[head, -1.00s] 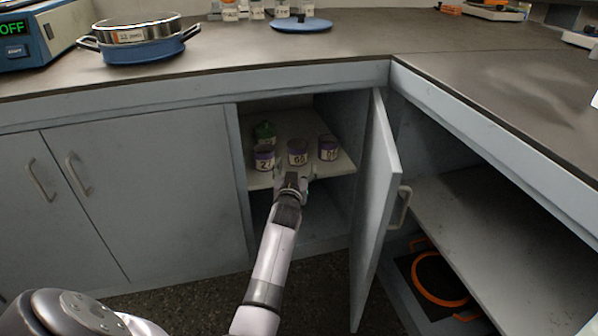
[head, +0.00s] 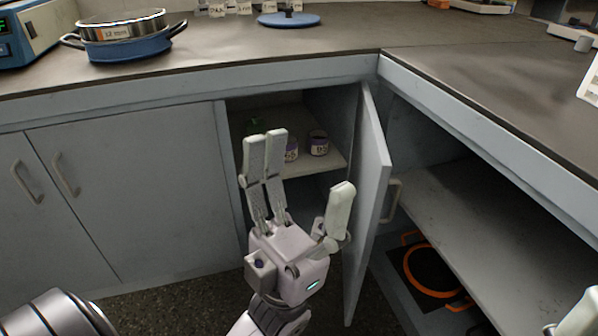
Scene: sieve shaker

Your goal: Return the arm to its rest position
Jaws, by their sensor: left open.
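My left gripper (head: 302,178) is raised in front of the open cabinet, its fingers spread and empty. It is apart from the jars and covers part of the shelf. Behind it on the cabinet shelf (head: 325,161) stand a purple-lidded jar (head: 318,143), another labelled jar (head: 291,150) partly hidden by the fingers, and a green item (head: 254,124) at the back left.
The open cabinet door (head: 370,200) stands close to the right of my gripper. A blue pan with a sieve (head: 125,46) and a blue round lid (head: 289,20) sit on the counter (head: 230,50). An orange ring (head: 432,271) lies in the right lower cabinet.

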